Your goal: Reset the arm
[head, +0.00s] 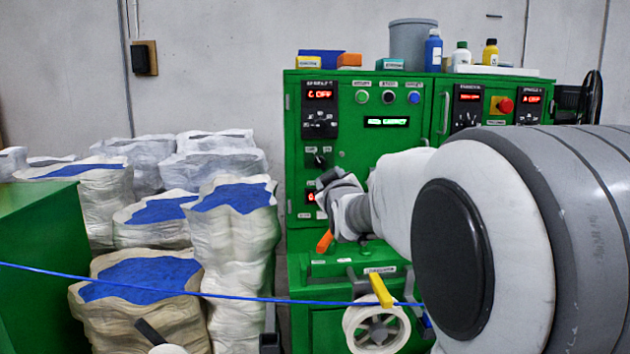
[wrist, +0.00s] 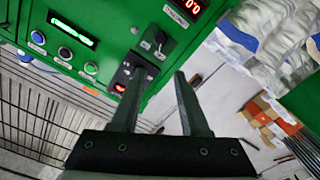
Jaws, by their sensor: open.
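My gripper (wrist: 158,84) is open and empty in the wrist view, its two dark fingers apart. They point toward the front of a green control cabinet (head: 345,155), near a switch with a red light. In the head view my arm reaches in from the right, and its wrist end is in front of the cabinet. The finger gap is not clear there. A blue cable (head: 200,292) runs across the lower head view, below my wrist, to a pale wheel (head: 358,318) with a yellow bracket.
Stacked white sacks (head: 235,245) with blue tops stand left of the cabinet. A green box (head: 40,250) is at the far left. Bottles (head: 433,52) and a grey bin (head: 412,42) sit on the cabinet. A wire rack (wrist: 30,110) shows at left in the wrist view.

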